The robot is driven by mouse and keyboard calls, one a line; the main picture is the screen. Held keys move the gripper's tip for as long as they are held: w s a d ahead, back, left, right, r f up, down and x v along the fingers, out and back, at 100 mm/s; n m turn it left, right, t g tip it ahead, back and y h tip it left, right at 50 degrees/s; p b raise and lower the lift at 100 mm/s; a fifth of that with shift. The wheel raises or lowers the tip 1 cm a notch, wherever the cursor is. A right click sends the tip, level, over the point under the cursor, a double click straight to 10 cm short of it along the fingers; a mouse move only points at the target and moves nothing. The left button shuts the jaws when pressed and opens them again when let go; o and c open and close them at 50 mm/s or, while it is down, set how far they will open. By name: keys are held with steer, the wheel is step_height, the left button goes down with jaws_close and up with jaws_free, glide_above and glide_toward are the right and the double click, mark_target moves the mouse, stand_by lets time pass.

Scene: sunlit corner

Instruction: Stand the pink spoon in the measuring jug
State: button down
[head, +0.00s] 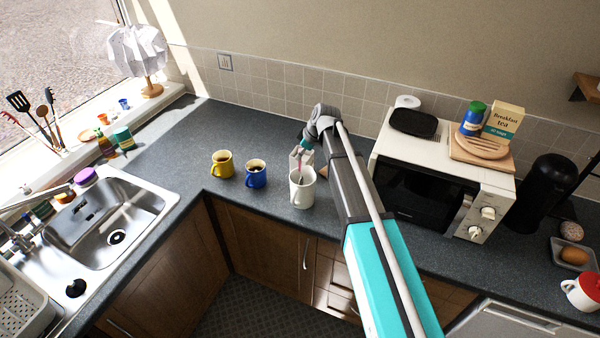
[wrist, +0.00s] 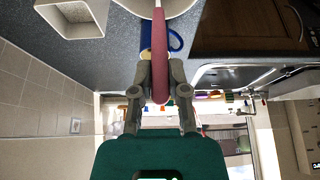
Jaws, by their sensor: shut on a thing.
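The white jug (head: 302,194), which I take to be the measuring jug, stands upright on the worktop near its front edge. Part of it also shows at the top of the wrist view (wrist: 180,6). My gripper (head: 306,147) is just above and behind the jug. In the wrist view my gripper (wrist: 160,88) is shut on the handle of the pink spoon (wrist: 160,45). In the head view the thin spoon (head: 299,174) points down into the jug's mouth. Its lower end is hidden, so I cannot tell whether it touches the bottom.
A white square pot (head: 294,158) stands close behind the jug. A blue mug (head: 256,176) and a yellow mug (head: 222,166) stand to its left. The microwave (head: 420,190) is to the right. The worktop behind the mugs (head: 215,125) is clear.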

steer(key=shift+f+b, duration=0.65)
steer(key=shift+f, duration=0.4)
steer(key=shift+f+b, duration=1.85)
steer(key=shift+f, duration=0.15)
steer(key=c, duration=0.6)
jaws_free()
steer(key=shift+c, duration=0.2)
steer(key=shift+r, duration=0.25)
steer(key=p+v, duration=1.1)
steer(key=shift+r, duration=0.4)
